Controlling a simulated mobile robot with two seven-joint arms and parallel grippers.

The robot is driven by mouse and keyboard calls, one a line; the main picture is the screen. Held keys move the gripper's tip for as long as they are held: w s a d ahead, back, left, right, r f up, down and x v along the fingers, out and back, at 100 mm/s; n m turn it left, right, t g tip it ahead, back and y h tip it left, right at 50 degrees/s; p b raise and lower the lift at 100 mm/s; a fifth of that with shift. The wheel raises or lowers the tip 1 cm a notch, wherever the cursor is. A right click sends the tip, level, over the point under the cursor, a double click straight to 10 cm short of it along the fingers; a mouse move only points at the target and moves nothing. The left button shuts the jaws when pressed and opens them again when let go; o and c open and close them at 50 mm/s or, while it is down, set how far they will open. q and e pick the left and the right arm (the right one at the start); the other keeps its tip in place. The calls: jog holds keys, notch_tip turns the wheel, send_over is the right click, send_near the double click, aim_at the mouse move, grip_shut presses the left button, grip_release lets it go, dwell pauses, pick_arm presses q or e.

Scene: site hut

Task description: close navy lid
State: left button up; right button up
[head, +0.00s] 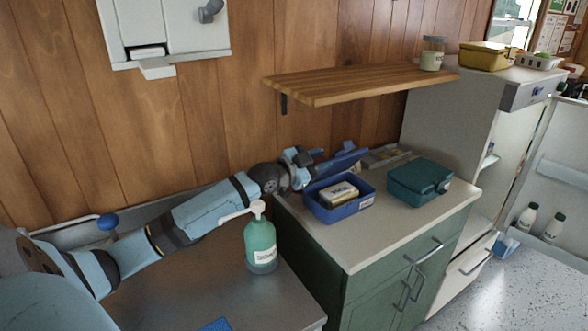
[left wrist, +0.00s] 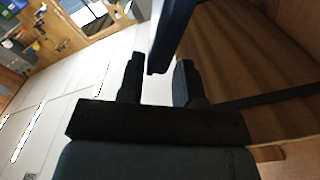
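The navy lunch box (head: 325,213) sits on the counter with its navy lid (head: 342,161) hinged open, leaning up at the back. A cream and brown packet (head: 338,194) lies inside it. My left gripper (head: 312,163) is at the left side of the raised lid, and the lid partly blends with it in the head view. In the left wrist view, my left gripper's fingers (left wrist: 158,82) stand apart, with the dark blue lid (left wrist: 172,32) reaching between them. A light gap shows beside the lid, so the fingers are not closed on it. My right gripper is out of view.
A closed teal box (head: 418,183) stands right of the navy box, with a grey tray (head: 384,156) behind. A soap bottle (head: 260,244) stands left, near my left arm. A wooden shelf (head: 355,82) hangs above the counter. The counter front (head: 365,243) is clear.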

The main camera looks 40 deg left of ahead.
pick_arm(q)
jog(key=v, duration=1.1)
jog(key=shift+s, duration=0.25)
jog(key=shift+r, duration=0.15)
